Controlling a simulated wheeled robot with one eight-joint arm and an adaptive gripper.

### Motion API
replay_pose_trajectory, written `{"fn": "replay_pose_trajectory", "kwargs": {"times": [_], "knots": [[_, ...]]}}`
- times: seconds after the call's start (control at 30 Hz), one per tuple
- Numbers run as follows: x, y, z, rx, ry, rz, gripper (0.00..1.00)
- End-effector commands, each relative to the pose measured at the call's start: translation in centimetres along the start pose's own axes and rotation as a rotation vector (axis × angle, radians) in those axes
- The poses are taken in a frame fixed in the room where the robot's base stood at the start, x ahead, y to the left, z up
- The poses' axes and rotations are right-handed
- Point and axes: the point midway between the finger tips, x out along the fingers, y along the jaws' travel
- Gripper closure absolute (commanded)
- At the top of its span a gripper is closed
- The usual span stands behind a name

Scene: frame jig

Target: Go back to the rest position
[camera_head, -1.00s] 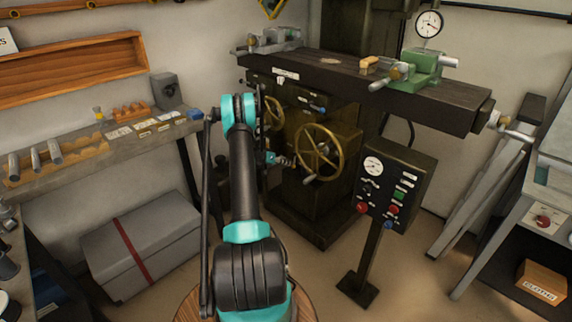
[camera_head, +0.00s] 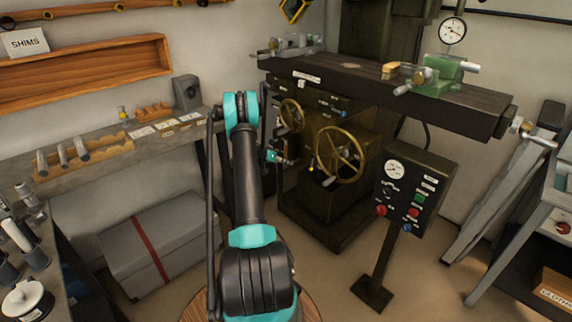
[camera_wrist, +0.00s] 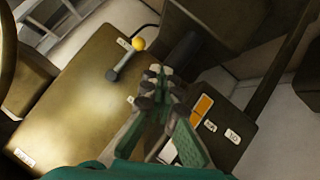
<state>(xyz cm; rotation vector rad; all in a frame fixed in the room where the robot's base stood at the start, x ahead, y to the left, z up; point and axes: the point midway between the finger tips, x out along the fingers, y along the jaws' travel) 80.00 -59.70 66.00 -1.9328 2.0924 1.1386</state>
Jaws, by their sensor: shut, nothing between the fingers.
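My gripper (camera_wrist: 158,88) is shut and empty in the wrist view, its fingertips together in front of the machine's dark metal body. In the head view only a small part of the gripper (camera_head: 274,157) shows beyond my arm, left of the large brass handwheel (camera_head: 341,154); its fingertips are too small to read there. A lever with a yellow knob (camera_wrist: 138,44) stands up and to the left of the fingertips in the wrist view, apart from them in the picture.
The milling machine table (camera_head: 400,88) carries a green vise (camera_head: 440,72). A control pedestal (camera_head: 412,190) stands right of the handwheel. A bench (camera_head: 85,165) runs along the left, with a grey chest (camera_head: 165,245) below. Floor shows between chest and pedestal.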

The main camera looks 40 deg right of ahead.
Motion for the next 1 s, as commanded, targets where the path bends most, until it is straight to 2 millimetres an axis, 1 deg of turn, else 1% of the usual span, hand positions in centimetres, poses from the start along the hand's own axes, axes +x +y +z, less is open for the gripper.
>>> {"fn": "replay_pose_trajectory", "kwargs": {"times": [0.27, 0.37, 0.43, 0.47, 0.57, 0.6, 0.73, 0.8, 0.87, 0.9, 0.97, 1.0], "knots": [[-0.5, 0.0, -0.2, -0.001, -0.001, -0.001, 1.00], [-1.6, 0.1, -0.4, -0.013, -0.005, -0.017, 1.00], [-3.2, 0.2, -0.7, -0.033, -0.014, -0.041, 1.00], [-4.1, 0.3, -0.8, -0.044, -0.019, -0.055, 1.00], [-7.9, 0.9, -1.0, -0.092, -0.039, -0.115, 1.00], [-9.6, 1.2, -1.1, -0.114, -0.048, -0.141, 1.00], [-14.8, 2.5, -0.8, -0.185, -0.071, -0.227, 1.00], [-17.6, 3.3, -0.3, -0.223, -0.082, -0.274, 1.00], [-19.9, 4.2, 0.2, -0.256, -0.091, -0.315, 1.00], [-21.4, 4.8, 0.6, -0.279, -0.096, -0.341, 1.00], [-23.6, 5.7, 1.3, -0.311, -0.104, -0.381, 1.00], [-25.1, 6.4, 1.8, -0.333, -0.109, -0.408, 1.00]]}}
